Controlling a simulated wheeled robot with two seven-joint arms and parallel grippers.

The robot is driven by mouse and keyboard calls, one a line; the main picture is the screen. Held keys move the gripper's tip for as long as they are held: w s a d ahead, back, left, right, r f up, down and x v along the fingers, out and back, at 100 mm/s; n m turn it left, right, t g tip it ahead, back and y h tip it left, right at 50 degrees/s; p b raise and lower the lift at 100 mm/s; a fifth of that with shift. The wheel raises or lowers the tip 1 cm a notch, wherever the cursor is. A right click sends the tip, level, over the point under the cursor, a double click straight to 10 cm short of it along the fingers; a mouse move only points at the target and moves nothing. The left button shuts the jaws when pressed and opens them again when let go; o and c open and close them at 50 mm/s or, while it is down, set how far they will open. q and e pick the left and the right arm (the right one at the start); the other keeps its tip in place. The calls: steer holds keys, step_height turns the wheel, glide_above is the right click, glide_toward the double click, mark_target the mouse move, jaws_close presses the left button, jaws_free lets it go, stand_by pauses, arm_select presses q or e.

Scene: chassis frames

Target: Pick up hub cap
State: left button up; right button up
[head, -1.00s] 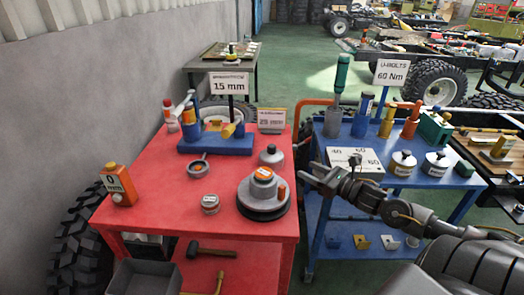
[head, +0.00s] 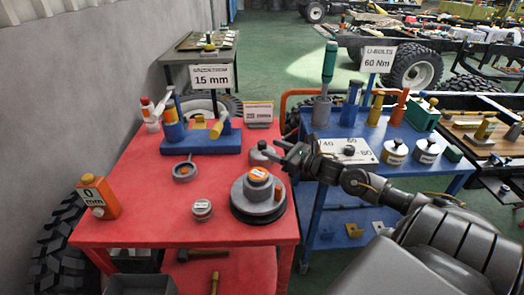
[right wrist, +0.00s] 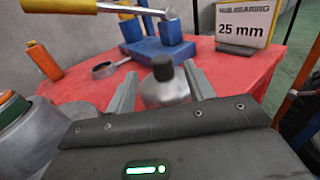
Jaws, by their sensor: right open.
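A silver dome with a black knob, which looks like the hub cap (head: 261,153), stands on the red table at its right side. In the right wrist view the hub cap (right wrist: 164,92) stands upright between and beyond the two fingertips. My right gripper (head: 268,150) reaches in from the right over the table edge and partly covers the cap in the head view. It is open, with a finger on each side of the cap in the right wrist view (right wrist: 162,72). Contact cannot be seen. My left gripper is not in view.
A large grey hub with an orange-marked top (head: 258,196) stands just in front of the cap. A ringed tool (head: 185,171), a small tin (head: 202,209) and a blue fixture (head: 200,140) are nearby. A blue cart (head: 400,172) stands to the right.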

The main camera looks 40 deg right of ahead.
mark_target(262, 142)
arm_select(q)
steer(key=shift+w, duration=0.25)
arm_select(e)
steer(key=shift+w+a, duration=0.1)
steer(key=shift+w, duration=0.05)
steer(key=shift+w+r, duration=0.15)
steer(key=shift+w, duration=0.35)
steer(key=p+x, duration=0.1)
steer(key=x, duration=0.2)
steer(key=shift+w, duration=0.15)
steer(key=shift+w+a, duration=0.1)
steer(key=shift+w, duration=0.2)
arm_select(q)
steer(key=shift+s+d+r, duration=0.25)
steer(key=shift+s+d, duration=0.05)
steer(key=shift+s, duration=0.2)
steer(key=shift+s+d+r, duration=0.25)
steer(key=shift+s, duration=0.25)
arm_select(e)
steer(key=shift+w, duration=0.1)
